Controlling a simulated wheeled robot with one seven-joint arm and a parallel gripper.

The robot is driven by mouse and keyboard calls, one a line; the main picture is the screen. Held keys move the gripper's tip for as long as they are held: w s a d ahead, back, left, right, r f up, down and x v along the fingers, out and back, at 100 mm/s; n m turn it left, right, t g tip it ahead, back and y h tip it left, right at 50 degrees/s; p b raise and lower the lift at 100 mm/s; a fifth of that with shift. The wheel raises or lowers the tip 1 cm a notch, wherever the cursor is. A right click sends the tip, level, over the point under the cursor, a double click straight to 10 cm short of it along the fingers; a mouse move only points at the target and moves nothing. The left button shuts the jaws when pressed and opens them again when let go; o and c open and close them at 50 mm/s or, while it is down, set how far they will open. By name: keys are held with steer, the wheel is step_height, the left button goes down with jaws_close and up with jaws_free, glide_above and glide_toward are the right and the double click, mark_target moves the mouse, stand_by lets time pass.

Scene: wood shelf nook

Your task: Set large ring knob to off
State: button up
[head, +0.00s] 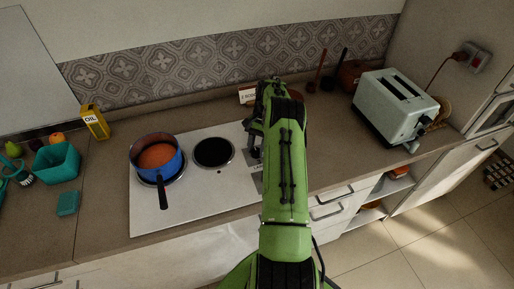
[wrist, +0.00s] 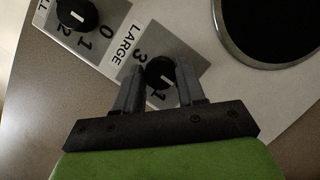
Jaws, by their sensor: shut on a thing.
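The large ring knob (wrist: 160,74) is a round black knob with a white pointer line, on a grey plate marked "LARGE" with numbers around it. In the wrist view my gripper (wrist: 158,88) has one finger on each side of this knob and is shut on it. The numbers 3 and 1 show on the plate; the rest of its scale is hidden by the fingers. In the head view my gripper (head: 262,100) is over the right end of the white hob (head: 222,196), and my arm hides the knob.
A second black knob (wrist: 77,15) on its own plate sits at upper left in the wrist view. A black ring (head: 213,152) is bare, and a blue pot (head: 158,163) with orange contents stands left of it. A toaster (head: 396,116) is on the counter at right.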

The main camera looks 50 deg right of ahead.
stand_by(0.4)
steer(key=o, duration=1)
steer(key=v, duration=0.7)
steer(key=shift+w+d+r+p, duration=0.1)
steer(key=shift+d+r+p, duration=0.05)
steer(key=shift+r+p, duration=0.15)
